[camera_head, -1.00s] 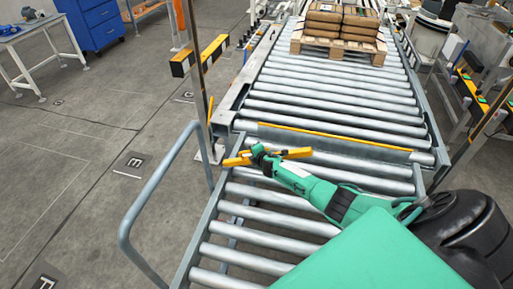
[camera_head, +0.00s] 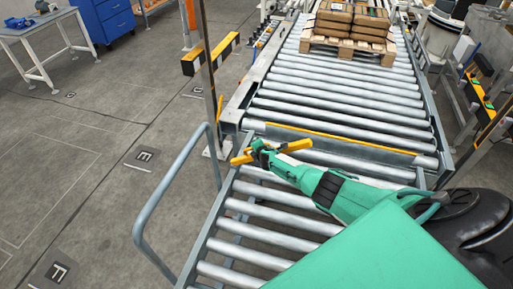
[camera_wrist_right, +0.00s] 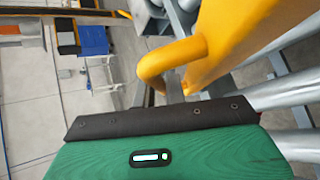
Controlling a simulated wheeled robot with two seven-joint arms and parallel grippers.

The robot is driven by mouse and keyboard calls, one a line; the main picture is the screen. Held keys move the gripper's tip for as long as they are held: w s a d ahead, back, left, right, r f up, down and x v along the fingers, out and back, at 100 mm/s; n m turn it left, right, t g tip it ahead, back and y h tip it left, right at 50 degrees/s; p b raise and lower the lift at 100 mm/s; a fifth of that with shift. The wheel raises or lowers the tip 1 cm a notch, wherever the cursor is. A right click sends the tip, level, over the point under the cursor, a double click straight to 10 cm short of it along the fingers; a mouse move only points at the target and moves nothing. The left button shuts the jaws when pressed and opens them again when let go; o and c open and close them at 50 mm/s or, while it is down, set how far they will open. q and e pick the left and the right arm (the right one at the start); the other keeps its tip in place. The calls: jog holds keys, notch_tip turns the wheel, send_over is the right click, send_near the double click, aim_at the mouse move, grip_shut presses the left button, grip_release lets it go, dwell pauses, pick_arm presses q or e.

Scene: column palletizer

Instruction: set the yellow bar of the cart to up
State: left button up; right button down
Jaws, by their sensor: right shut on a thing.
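The yellow bar (camera_head: 297,145) crosses the far end of the roller cart (camera_head: 236,203), near where the cart meets the conveyor. In the head view it lies slanted, its right end higher in the picture. My right gripper (camera_head: 262,150) is shut on the bar near its middle, and its green fingers partly cover it. In the right wrist view the bar (camera_wrist_right: 230,42) shows large and close, with a curved end just beyond the dark edge of my gripper (camera_wrist_right: 165,108). The exact grip contact is hidden there. My left gripper is not in view.
The roller conveyor (camera_head: 345,108) continues beyond the cart, with a yellow strip (camera_head: 340,137) at its near edge. A pallet (camera_head: 345,47) of brown sacks stands on it. A grey handle rail (camera_head: 150,205) and a thin post stand left of the cart.

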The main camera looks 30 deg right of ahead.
jog(key=c, duration=1.7)
grip_release()
jog(key=shift+s+r+p, duration=0.4)
jog(key=shift+p, duration=0.15)
jog(key=shift+p+v, duration=1.65)
jog(key=shift+v, duration=4.7)
jog(key=shift+a+f, duration=0.1)
